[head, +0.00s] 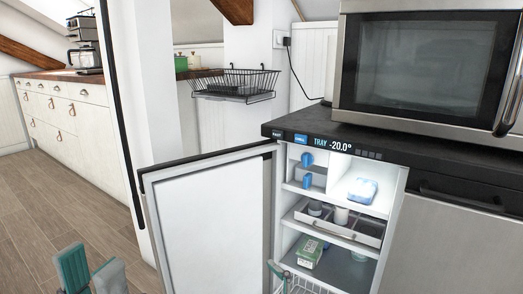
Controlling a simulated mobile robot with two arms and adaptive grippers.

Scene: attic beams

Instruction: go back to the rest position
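My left gripper (92,268) shows at the bottom left, below and left of the open fridge door. Its teal finger and its grey finger stand apart with nothing seen between them. The rest of this arm is cut off by the picture's lower edge. My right gripper is not in view. The small freezer (396,190) stands open at the right, its door (210,225) swung out to the left. Its display reads "TRAY -20.0°".
A microwave (425,70) stands on the dark counter (300,127). A wire basket (235,88) hangs behind. Wooden floor (60,195) is clear at left.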

